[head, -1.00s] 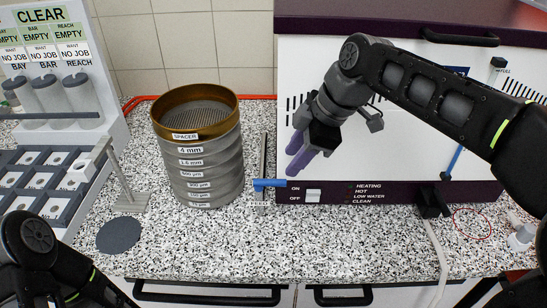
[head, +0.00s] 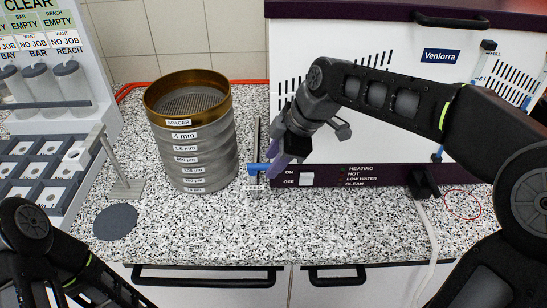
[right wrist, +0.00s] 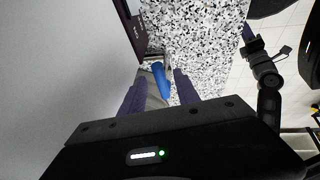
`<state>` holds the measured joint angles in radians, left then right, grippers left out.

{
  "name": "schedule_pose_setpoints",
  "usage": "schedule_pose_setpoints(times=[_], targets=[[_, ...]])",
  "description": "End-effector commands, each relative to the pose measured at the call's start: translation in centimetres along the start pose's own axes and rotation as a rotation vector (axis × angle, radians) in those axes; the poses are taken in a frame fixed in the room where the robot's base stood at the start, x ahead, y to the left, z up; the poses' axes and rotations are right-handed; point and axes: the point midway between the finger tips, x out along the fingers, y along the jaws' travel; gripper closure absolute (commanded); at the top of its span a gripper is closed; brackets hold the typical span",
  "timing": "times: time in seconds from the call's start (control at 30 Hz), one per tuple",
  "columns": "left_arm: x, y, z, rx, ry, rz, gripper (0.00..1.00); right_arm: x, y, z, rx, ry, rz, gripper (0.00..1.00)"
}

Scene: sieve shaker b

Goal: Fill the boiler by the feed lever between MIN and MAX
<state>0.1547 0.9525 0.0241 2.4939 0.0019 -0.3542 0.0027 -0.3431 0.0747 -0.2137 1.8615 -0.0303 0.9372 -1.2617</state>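The boiler (head: 385,52) is a white box with a purple base at the right of the counter. Its blue feed lever (head: 256,168) sticks out at the boiler's lower left corner. My right gripper (head: 275,166) is open, with its purple fingers pointing down close to the lever. In the right wrist view the blue lever (right wrist: 161,80) appears between the two fingertips; I cannot tell whether they touch it. The sight gauge (head: 485,48) is at the boiler's right, partly hidden by my right arm; its water level and MIN and MAX marks are not readable. My left gripper is out of view.
A sieve stack (head: 196,150) with a brass top ring stands left of the lever. A dark disc (head: 116,222) lies on the speckled counter. A rack (head: 30,165) stands far left. A white switch (head: 306,180) is on the boiler base. The front counter is mostly clear.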

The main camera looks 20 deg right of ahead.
Motion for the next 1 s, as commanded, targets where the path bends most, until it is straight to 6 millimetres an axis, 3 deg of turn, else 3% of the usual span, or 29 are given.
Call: schedule_pose_setpoints(times=[0.3,0.77,1.0], targets=[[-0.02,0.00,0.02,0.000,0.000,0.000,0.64,0.38,-0.03,-0.01,0.000,0.000,0.000,0.62],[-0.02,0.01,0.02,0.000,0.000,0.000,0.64,0.35,-0.02,-0.01,0.000,0.000,0.000,1.00],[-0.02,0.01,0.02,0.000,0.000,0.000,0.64,0.34,-0.02,-0.01,0.000,0.000,0.000,1.00]])
